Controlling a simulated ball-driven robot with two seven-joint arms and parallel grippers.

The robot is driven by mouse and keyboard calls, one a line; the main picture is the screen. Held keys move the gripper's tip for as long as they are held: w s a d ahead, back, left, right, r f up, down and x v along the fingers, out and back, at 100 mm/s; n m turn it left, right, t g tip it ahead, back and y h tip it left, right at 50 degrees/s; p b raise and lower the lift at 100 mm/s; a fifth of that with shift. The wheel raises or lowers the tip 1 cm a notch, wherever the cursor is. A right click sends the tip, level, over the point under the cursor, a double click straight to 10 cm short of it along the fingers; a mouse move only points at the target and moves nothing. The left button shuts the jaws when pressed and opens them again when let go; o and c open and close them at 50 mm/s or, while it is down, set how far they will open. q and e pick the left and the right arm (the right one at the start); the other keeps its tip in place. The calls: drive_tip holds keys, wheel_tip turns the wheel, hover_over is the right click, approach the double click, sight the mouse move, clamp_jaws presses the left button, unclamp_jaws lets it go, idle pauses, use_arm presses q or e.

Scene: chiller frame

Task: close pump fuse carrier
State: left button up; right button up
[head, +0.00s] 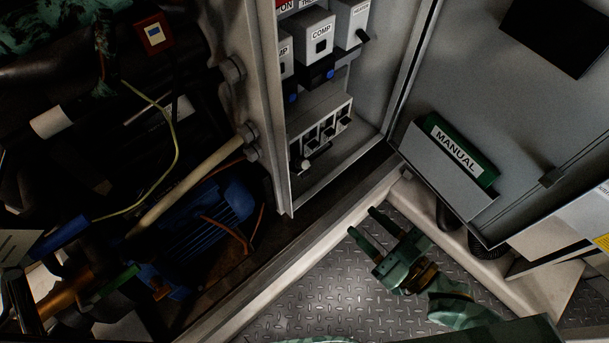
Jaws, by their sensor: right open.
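The fuse carrier block (345,108) is a pale row low inside the open electrical cabinet, with several dark carriers in it. At its left end, one carrier (305,164) with a pale round end sticks out and down from the row. Its own label is not readable; a partly hidden label ending in "MP" shows above on the left. My right gripper (362,222) is open and empty, below and to the right of the block, outside the cabinet over the metal floor. It is apart from the carriers. My left gripper is not seen.
The cabinet's left edge (283,190) and bottom sill border the opening. The open door (480,70) on the right carries a holder with a green "MANUAL" (462,151). A blue motor (208,214) and pipes fill the left. Tread-plate floor (300,290) is free around my right gripper.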

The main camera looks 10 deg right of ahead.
sight(307, 175)
use_arm(q)
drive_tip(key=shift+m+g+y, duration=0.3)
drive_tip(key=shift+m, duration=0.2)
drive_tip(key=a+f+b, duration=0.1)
drive_tip(key=b, duration=0.1)
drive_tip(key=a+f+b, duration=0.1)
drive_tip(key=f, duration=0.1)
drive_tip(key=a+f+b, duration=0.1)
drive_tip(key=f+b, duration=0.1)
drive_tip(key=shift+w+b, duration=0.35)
use_arm(e)
drive_tip(key=x, duration=0.5)
drive_tip(key=f+x, duration=0.1)
drive_tip(key=x, duration=0.5)
drive_tip(key=f+x, duration=0.1)
drive_tip(key=x, duration=0.4)
drive_tip(key=shift+w+a+f, duration=0.25)
drive_tip(key=shift+a, duration=0.05)
drive_tip(key=c, duration=0.7)
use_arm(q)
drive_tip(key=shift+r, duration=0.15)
